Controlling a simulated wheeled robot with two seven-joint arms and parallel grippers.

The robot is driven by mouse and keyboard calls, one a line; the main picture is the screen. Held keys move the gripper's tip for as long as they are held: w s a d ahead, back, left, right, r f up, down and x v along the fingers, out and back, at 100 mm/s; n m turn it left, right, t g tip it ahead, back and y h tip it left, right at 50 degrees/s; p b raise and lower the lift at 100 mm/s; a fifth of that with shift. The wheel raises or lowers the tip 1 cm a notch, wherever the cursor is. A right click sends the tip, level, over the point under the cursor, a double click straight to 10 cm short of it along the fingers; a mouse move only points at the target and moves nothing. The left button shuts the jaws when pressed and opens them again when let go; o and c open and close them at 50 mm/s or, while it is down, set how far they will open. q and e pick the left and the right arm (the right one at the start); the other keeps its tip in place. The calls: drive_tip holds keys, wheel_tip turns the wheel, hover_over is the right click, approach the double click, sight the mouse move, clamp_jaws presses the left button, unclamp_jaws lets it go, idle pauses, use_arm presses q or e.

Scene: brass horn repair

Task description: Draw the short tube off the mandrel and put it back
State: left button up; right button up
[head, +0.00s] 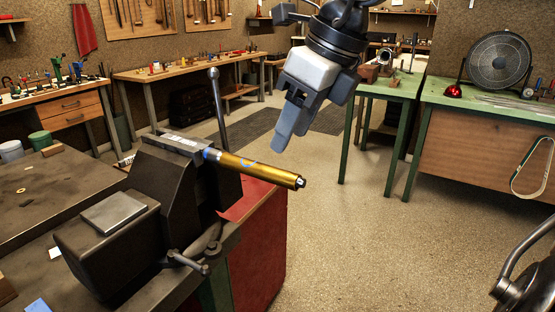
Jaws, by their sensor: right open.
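A brass-coloured short tube (265,173) sits around the mandrel (301,183), whose dark tip shows at the tube's right end. The tube points right and slightly down, with a blue mark near its middle. The mandrel's other end is held in the jaws of a dark bench vise (125,235). My right gripper (284,138) hangs above the tube, apart from it in the picture, fingers pointing down. It is open with nothing seen between its fingers; one finger largely hides the other. My left gripper is not in view.
The vise stands on a dark workbench (60,195) with a red side; its handle (218,105) sticks up behind the tube. Open floor (370,240) lies to the right.

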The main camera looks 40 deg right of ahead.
sight(275, 169)
drive_tip(key=x, duration=0.7)
drive_tip(key=shift+f, duration=0.15)
drive_tip(key=shift+c, duration=0.3)
clamp_jaws()
